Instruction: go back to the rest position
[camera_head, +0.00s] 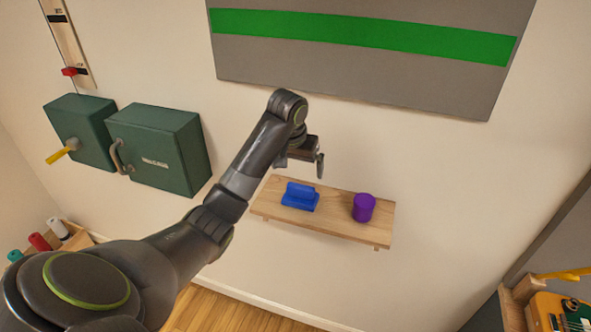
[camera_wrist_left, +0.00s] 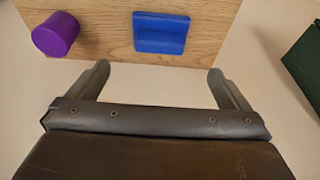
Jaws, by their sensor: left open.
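My left arm comes in from the left in the head view. Its gripper (camera_head: 308,163) hangs in front of the wall, above and in front of the wooden shelf (camera_head: 330,221). In the left wrist view the left gripper (camera_wrist_left: 155,80) has its two fingers spread wide with nothing between them. A blue block-like object (camera_head: 300,196) and a purple cylinder (camera_head: 363,207) sit on the shelf, apart from the fingers. The blue object (camera_wrist_left: 160,33) and the purple cylinder (camera_wrist_left: 56,34) also show beyond the fingertips in the left wrist view. My right gripper is not in view.
Two green boxes hang on the wall at the left, one with a yellow-handled lever (camera_head: 62,151), the other with a grey handle (camera_head: 121,157). A grey panel with a green stripe (camera_head: 360,35) is above. Spools (camera_head: 40,242) stand lower left. An orange item (camera_head: 560,312) is lower right.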

